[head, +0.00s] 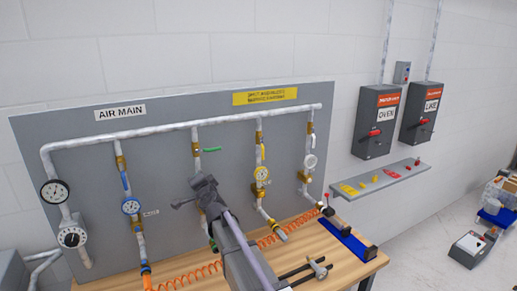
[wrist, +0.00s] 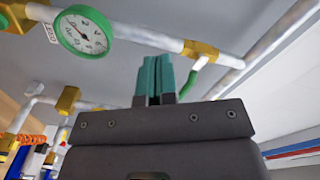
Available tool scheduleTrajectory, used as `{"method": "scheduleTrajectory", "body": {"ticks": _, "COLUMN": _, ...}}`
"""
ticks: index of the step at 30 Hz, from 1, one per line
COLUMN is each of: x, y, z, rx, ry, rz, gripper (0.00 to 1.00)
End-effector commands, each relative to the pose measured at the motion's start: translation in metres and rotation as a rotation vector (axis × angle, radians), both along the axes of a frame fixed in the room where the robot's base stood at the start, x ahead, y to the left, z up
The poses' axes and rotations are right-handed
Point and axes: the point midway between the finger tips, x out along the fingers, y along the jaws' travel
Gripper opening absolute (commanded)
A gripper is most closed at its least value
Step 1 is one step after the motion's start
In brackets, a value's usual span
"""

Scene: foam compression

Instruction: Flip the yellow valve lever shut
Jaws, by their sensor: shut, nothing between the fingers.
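The yellow valve lever (head: 262,152) is on the second drop pipe from the right on the grey panel. It points along its upright pipe, above a yellow-rimmed gauge (head: 262,174). My gripper is in front of the drop to its left, the one with the green lever (head: 212,150), and is apart from the yellow lever. In the head view my wrist hides the fingers. In the wrist view my gripper (wrist: 155,62) has its teal fingers together and empty, near a pipe with a green-rimmed gauge (wrist: 84,30). I cannot make out the yellow lever there.
A blue lever (head: 125,183) is on a drop further left. A wooden bench (head: 330,262) below carries orange coiled hoses (head: 188,276) and a blue rail fixture (head: 345,240). A grey shelf (head: 385,182) and two switch boxes are at right.

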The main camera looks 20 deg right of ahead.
Motion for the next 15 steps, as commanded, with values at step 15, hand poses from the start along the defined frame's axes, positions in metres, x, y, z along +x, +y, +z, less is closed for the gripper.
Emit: {"method": "scheduleTrajectory", "body": {"ticks": 15, "x": -0.027, "y": -0.142, "z": 0.006, "rx": 0.439, "ry": -0.215, "rz": -0.947, "gripper": 0.00}}
